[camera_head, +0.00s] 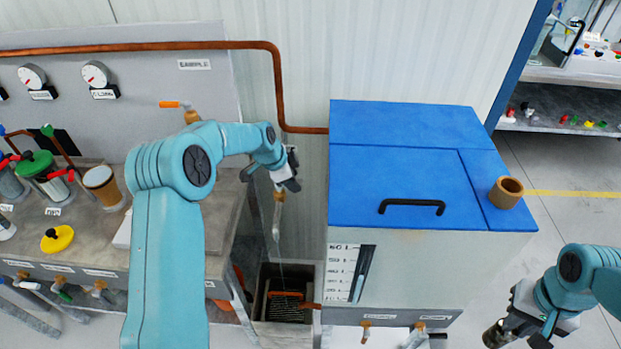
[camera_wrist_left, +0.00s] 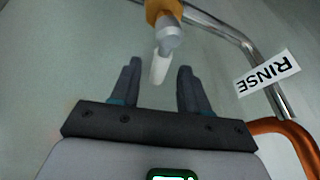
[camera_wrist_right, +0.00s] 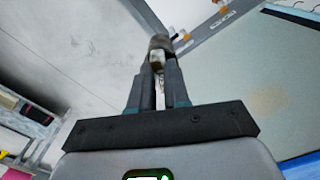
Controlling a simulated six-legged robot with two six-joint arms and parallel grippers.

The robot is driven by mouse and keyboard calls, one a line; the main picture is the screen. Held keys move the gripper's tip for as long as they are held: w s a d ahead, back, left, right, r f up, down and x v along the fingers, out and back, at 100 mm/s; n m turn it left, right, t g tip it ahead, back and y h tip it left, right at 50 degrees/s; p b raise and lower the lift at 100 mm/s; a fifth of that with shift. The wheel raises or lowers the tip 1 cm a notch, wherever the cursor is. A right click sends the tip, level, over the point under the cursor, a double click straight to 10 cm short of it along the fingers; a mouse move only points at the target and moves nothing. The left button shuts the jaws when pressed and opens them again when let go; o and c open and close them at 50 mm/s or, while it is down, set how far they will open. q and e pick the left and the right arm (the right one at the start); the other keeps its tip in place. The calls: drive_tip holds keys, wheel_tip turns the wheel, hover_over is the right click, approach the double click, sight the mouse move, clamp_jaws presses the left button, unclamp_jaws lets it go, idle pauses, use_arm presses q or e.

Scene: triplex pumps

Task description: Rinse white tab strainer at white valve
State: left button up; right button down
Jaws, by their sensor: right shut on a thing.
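My right gripper (camera_head: 530,322) is shut on a strainer (camera_head: 496,335), a dark mesh cylinder, held at the lower right, beyond the tank's right side. In the right wrist view the strainer (camera_wrist_right: 159,48) sticks out past the closed fingertips (camera_wrist_right: 158,70), with a white tab between the fingers. My left gripper (camera_head: 287,180) is at the rinse tap, left of the tank. In the left wrist view the white valve handle (camera_wrist_left: 160,68) lies between the open, apart fingers (camera_wrist_left: 158,75). The spout (camera_head: 276,222) hangs below the tap in the head view.
A floor drain with a grate (camera_head: 287,308) lies below the spout. The blue-lidded tank (camera_head: 400,150) stands between my arms, with a brown cup (camera_head: 506,192) on its lid. The left bench (camera_head: 215,215) holds several filter housings and a yellow cap (camera_head: 57,239). A copper pipe crosses the wall.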

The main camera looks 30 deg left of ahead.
use_arm(q)
drive_tip(key=shift+s+a+r, duration=0.1)
drive_tip(key=shift+r, duration=0.2)
use_arm(e)
drive_tip(key=shift+f, duration=0.15)
wheel_tip(320, 180, down, 2)
drive_tip(key=b, duration=0.2)
drive_tip(key=shift+f+b, duration=0.2)
drive_tip(key=shift+b, duration=0.2)
use_arm(q)
drive_tip(key=v, duration=1.1)
drive_tip(key=shift+r, duration=0.25)
drive_tip(key=shift+s, duration=0.1)
